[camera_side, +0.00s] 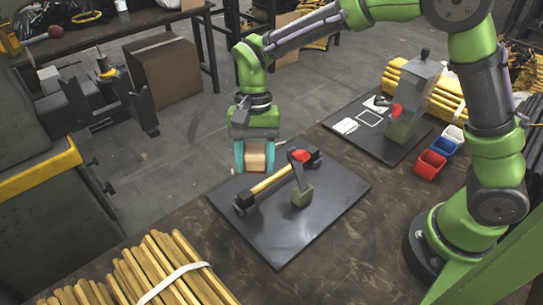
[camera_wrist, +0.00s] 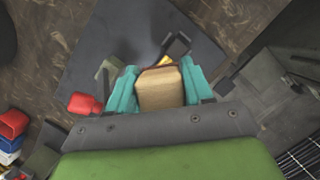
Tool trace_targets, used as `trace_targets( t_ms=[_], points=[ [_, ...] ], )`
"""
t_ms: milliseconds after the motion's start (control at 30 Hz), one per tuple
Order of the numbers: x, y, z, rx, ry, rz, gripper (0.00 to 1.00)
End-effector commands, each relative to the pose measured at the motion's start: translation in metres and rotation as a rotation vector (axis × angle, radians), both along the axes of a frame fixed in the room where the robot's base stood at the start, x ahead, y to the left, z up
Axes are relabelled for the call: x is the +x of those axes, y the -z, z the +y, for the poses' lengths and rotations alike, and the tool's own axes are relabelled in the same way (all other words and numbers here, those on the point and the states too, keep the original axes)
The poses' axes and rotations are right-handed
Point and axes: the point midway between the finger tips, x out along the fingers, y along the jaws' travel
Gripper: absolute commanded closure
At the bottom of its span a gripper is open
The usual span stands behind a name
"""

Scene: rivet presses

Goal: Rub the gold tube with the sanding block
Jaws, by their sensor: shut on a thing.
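The gold tube (camera_side: 272,180) lies held in a dark fixture on a black plate (camera_side: 328,192), with a red-topped clamp (camera_side: 299,156) over its right part. My gripper (camera_side: 255,157) has teal fingers and is shut on the tan sanding block (camera_side: 256,160). In the side view the block appears above the tube's left half; I cannot tell the exact gap. In the wrist view the block (camera_wrist: 160,88) sits between both fingers (camera_wrist: 158,90) and hides most of the tube. Only a small yellow bit of the tube (camera_wrist: 166,60) shows past the block.
A second black plate (camera_side: 360,128) with a grey press (camera_side: 408,100) stands at the back right. Red, blue and white bins (camera_side: 430,164) are beside it. A bundle of gold tubes (camera_side: 165,270) lies at the front left.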

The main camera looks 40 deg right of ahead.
Motion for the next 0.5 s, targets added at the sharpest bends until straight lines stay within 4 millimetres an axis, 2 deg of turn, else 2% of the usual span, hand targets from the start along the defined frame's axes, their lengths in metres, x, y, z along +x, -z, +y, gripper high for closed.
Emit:
trace_targets(
  t_ms=[300, 500],
  points=[
    [0.002, -0.007, -0.004, -0.001, -0.773, 0.001, 0.98],
    [0.005, -0.016, -0.012, -0.001, -1.199, -0.001, 0.98]
  ],
)
